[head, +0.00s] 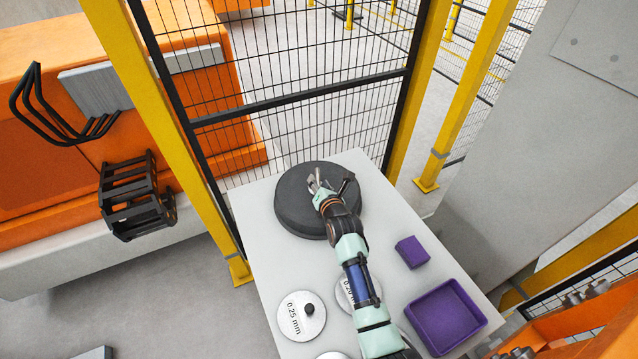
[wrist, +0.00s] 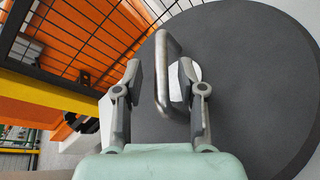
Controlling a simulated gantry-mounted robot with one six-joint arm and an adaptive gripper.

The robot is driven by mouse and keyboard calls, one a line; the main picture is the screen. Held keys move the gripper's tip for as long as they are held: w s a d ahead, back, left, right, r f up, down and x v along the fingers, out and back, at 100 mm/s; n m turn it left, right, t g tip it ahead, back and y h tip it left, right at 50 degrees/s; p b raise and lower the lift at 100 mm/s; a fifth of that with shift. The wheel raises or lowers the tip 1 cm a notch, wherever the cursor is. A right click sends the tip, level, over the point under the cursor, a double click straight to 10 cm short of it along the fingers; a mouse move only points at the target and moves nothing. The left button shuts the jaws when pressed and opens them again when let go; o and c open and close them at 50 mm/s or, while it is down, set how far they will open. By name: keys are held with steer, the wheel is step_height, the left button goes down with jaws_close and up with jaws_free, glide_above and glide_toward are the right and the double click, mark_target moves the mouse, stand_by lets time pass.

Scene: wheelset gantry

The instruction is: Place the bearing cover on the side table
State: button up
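The bearing cover (head: 290,208), a thick dark grey round disc, lies flat on the light grey side table (head: 258,268), toward its far end. It also fills much of the wrist view (wrist: 250,75). A metal bar handle (wrist: 163,80) stands on its face. My gripper (head: 318,182) is over the cover. In the wrist view its two fingers (wrist: 160,72) are spread, one on each side of the handle. A gap shows between the left finger and the handle; the right finger is close to it, and I cannot tell if they touch.
White discs lie on the table's near part, one marked 0.25 mm (head: 295,318); another (head: 345,290) is partly under my arm. A purple block (head: 412,252) and a purple tray (head: 479,318) are on the right. A black mesh fence (head: 300,107) and yellow posts stand behind.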

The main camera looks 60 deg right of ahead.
steer(key=p+v, duration=0.6)
steer(key=v, duration=0.1)
steer(key=shift+s+a, duration=0.1)
